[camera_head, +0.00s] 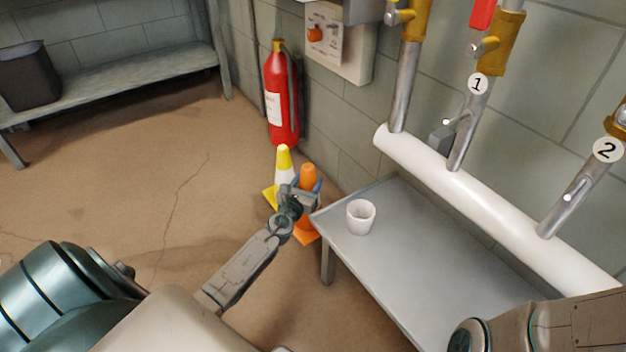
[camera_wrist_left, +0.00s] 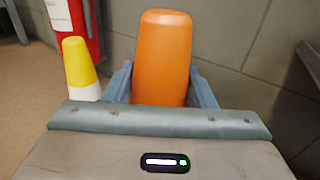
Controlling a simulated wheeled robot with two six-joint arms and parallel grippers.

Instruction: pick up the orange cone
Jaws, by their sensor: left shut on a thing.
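The orange cone (camera_head: 308,174) stands upright on the floor by the left end of the metal table, with its orange base showing below my gripper. My left gripper (camera_head: 306,187) is shut on the cone's upper part. In the left wrist view the orange cone (camera_wrist_left: 162,60) rises between the two blue-grey fingers of the left gripper (camera_wrist_left: 160,90). Its lower part is hidden there behind the gripper body. Whether its base touches the floor is hard to tell. My right gripper is not in view; only part of that arm shows at the lower right.
A yellow and white cone (camera_head: 283,165) stands just left of the orange one. A red fire extinguisher (camera_head: 281,100) is behind it at the wall. A white cup (camera_head: 361,217) sits on the metal table (camera_head: 420,250). Pipes run above the table. Floor to the left is open.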

